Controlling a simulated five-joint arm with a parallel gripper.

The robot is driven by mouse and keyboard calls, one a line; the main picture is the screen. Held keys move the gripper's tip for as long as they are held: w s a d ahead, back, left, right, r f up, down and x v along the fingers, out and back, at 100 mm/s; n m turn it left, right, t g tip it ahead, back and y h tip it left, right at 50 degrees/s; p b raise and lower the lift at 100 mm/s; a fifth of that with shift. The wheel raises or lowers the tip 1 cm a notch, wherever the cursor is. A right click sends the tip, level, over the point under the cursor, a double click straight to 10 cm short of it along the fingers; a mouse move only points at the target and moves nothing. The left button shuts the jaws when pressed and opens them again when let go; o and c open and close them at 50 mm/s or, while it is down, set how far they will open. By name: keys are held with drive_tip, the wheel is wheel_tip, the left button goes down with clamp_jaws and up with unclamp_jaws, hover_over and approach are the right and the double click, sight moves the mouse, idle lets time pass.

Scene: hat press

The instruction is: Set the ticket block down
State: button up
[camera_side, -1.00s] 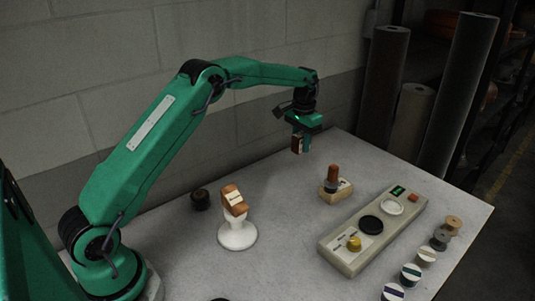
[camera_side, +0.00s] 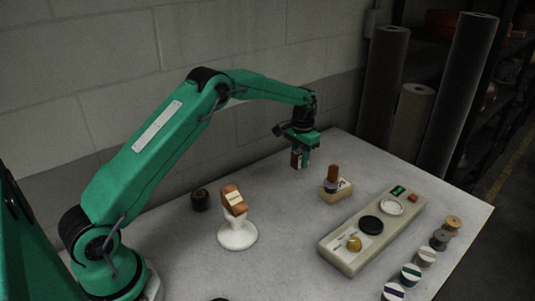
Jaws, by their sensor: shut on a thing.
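My gripper (camera_side: 301,160) is shut on a small brown block with a pale face, the ticket block (camera_side: 295,160). It holds the block a little above the far part of the grey table, left of and behind a wooden base. The fingers hide part of the block. I cannot tell the exact gap between the block and the table.
Right of my gripper, the wooden base (camera_side: 337,191) carries a brown-handled stamp (camera_side: 332,178). A white stand (camera_side: 237,234) holds a labelled brown block (camera_side: 234,199). A control panel (camera_side: 345,262) and several spools (camera_side: 428,257) fill the right side. A dark knob (camera_side: 200,199) stands at left.

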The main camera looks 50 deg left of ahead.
sight(299, 168)
drive_tip(key=shift+f, duration=2.05)
drive_tip(key=shift+f, duration=0.1)
drive_tip(key=o, duration=1)
wheel_tip(299, 168, up, 12)
drive_tip(key=shift+f, duration=0.25)
drive_tip(key=shift+r, duration=0.35)
